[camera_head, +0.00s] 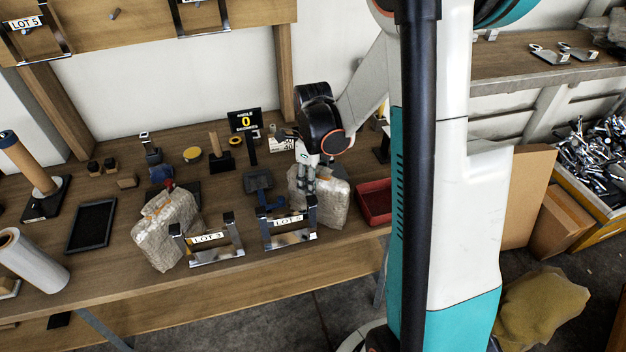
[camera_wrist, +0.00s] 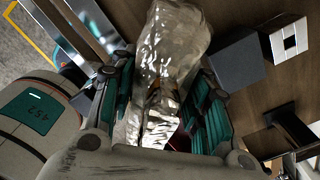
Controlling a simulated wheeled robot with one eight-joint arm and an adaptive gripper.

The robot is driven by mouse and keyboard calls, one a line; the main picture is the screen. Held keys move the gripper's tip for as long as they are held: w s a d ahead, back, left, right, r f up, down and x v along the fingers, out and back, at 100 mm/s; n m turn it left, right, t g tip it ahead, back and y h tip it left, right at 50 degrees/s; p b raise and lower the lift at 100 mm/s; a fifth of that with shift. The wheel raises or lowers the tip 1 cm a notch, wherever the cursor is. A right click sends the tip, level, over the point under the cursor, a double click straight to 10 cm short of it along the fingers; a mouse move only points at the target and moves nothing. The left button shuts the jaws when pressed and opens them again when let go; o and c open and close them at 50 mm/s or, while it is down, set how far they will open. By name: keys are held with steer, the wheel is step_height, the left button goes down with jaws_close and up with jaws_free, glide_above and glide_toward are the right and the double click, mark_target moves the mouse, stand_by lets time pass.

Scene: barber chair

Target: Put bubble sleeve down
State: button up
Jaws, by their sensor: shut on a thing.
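A clear, crinkled bubble sleeve (camera_wrist: 170,55) is between the two green-padded fingers of my gripper (camera_wrist: 165,115) in the wrist view. My gripper is shut on it. In the head view, my gripper (camera_head: 306,172) points down over the workbench, with the bubble sleeve (camera_head: 332,203) below it, just behind the LOT 8 bracket. A similar wrapped sleeve (camera_head: 165,228) lies to the left beside the LOT 3 bracket. I cannot tell whether the held sleeve touches the bench.
The LOT 8 bracket (camera_head: 290,238) and LOT 3 bracket (camera_head: 212,256) stand near the front edge. A red tray (camera_head: 374,202) is right of the held sleeve. A dark frame (camera_head: 91,226) and plastic roll (camera_head: 32,262) are at left. Small tools crowd the bench behind.

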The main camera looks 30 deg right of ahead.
steer(key=o, duration=0.9)
steer(key=shift+f, duration=0.1)
steer(key=shift+o, duration=0.2)
step_height(320, 180, up, 12)
steer(key=p, duration=0.3)
steer(key=shift+p, duration=0.4)
